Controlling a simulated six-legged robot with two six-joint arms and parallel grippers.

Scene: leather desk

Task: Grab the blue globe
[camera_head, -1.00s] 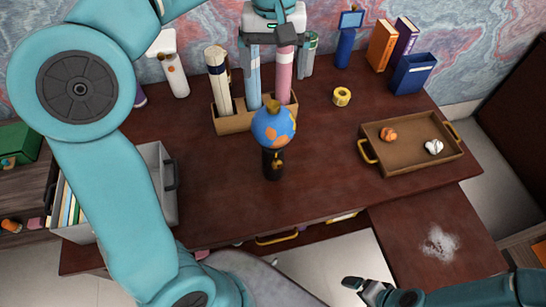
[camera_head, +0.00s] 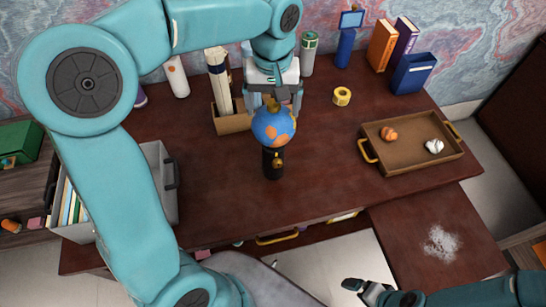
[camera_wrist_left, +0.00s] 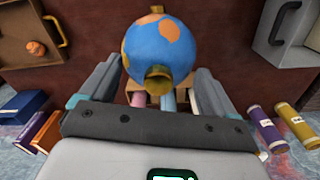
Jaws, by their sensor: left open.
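The blue globe (camera_head: 273,128) has orange land patches and a brass cap on top, and sits on a black base (camera_head: 273,163) on the desk. My left gripper (camera_head: 275,106) is open just above and behind the globe in the head view, its fingers on either side of the globe's top. In the left wrist view, the globe (camera_wrist_left: 160,48) fills the space ahead, between the open fingers of the left gripper (camera_wrist_left: 152,85). No grip on the globe shows. My right gripper (camera_head: 366,290) is low at the front right, away from the globe; its jaw opening is unclear.
A wooden organizer (camera_head: 233,124) with rolled papers stands behind the globe. A yellow tape roll (camera_head: 342,96) and a brown tray (camera_head: 412,158) with small ornaments lie to the right. A grey bin (camera_head: 160,190) is at left. The desk around the globe's base is clear.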

